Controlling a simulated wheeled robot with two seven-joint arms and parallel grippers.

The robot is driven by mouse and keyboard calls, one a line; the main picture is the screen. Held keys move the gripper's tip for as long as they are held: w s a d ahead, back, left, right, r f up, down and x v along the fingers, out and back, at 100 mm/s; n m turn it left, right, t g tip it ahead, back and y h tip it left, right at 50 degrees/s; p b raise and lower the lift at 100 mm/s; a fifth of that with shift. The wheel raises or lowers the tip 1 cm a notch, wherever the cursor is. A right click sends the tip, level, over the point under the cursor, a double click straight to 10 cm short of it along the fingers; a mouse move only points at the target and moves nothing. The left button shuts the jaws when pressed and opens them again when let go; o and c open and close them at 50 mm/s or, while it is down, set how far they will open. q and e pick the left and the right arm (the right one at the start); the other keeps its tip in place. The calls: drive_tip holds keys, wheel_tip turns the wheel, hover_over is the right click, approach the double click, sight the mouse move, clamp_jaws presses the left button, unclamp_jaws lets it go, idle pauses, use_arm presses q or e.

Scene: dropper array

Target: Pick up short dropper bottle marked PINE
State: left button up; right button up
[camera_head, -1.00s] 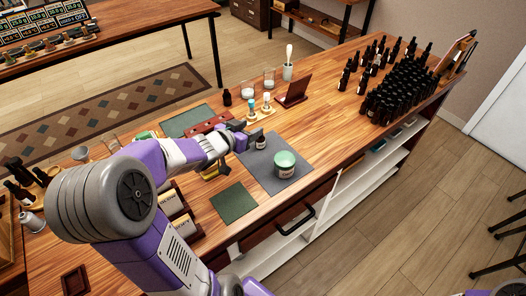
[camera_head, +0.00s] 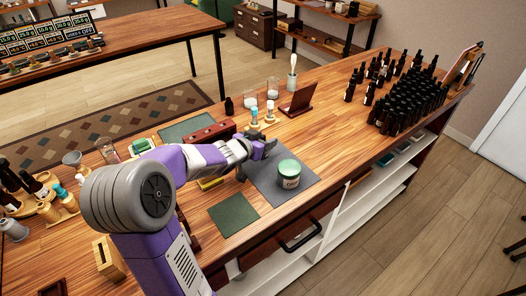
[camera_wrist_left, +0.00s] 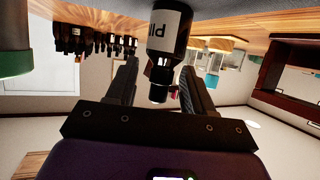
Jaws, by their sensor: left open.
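In the left wrist view, which shows the table upside down, a small dark dropper bottle (camera_wrist_left: 159,72) with a black cap stands between the fingers of my left gripper (camera_wrist_left: 160,82). Its white label (camera_wrist_left: 167,38) shows only part of its lettering, and I cannot read the full word. The fingers are open, one on each side of the bottle's cap and neck, with gaps visible. In the head view my left gripper (camera_head: 263,149) is low over the grey mat (camera_head: 305,183), and it hides the bottle there. My right gripper is not in view.
A jar with a green lid (camera_head: 288,174) stands on the grey mat close to my left gripper. A red-brown rack (camera_head: 212,134) and small white-topped bottles (camera_head: 270,108) stand behind. Many dark bottles (camera_head: 410,105) crowd the back right. A dark green mat (camera_head: 233,213) lies clear in front.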

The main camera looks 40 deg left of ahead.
use_arm(q)
drive_tip(key=shift+r, duration=0.1)
clamp_jaws()
idle(0.3)
